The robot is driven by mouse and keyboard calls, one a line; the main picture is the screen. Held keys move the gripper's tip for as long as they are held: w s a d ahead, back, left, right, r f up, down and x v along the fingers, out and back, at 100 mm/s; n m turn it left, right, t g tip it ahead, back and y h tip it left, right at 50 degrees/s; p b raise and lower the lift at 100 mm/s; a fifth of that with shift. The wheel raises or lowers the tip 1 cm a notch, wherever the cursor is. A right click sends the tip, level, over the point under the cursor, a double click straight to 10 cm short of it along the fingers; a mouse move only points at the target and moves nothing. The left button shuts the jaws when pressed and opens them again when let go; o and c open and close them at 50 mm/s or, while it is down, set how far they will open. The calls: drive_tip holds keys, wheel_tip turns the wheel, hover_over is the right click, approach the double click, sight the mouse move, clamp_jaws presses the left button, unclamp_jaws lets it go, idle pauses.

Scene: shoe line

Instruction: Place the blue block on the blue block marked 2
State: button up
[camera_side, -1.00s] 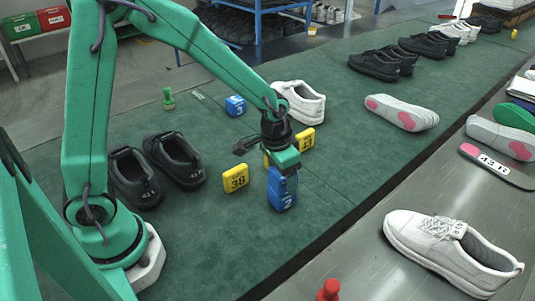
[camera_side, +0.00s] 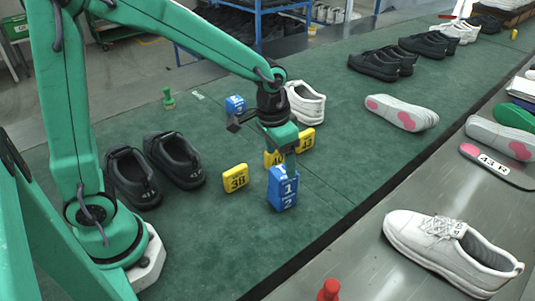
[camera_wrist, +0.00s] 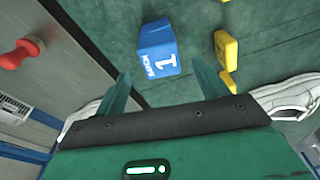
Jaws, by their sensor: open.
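A blue block marked 1 (camera_side: 284,182) sits on top of the blue block marked 2 (camera_side: 283,202) in the side view. The two are stacked upright and roughly aligned. My gripper (camera_side: 282,152) is just behind and above the stack, clear of it. In the wrist view my gripper (camera_wrist: 160,72) is open, with its two green fingers apart and nothing between them. The block marked 1 (camera_wrist: 157,47) shows just beyond the fingertips there. The lower block is not clearly seen in that view.
Yellow blocks marked 38 (camera_side: 235,178) and 43 (camera_side: 306,140) stand nearby, with another partly hidden between them. A blue block (camera_side: 235,105) stands farther back. Black shoes (camera_side: 160,168) are left, a white shoe (camera_side: 306,102) behind. The green mat is clear right of the stack.

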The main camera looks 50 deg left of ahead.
sight(275, 173)
drive_tip(key=r, duration=0.4)
drive_tip(key=s+r, duration=0.1)
drive_tip(key=shift+a+r, duration=0.1)
drive_tip(key=shift+r, duration=0.3)
drive_tip(key=s+a+r+n+t, duration=0.1)
drive_tip(key=s+a+r+t, duration=0.1)
drive_tip(key=s, duration=0.5)
drive_tip(key=s+a+r+n+t, duration=0.1)
drive_tip(key=s+a+r+t, duration=0.1)
drive_tip(key=s+a, duration=0.3)
drive_tip(key=shift+s+a+r, duration=0.3)
drive_tip(key=shift+s+r, duration=0.35)
drive_tip(key=shift+s, duration=0.6)
idle(0.5)
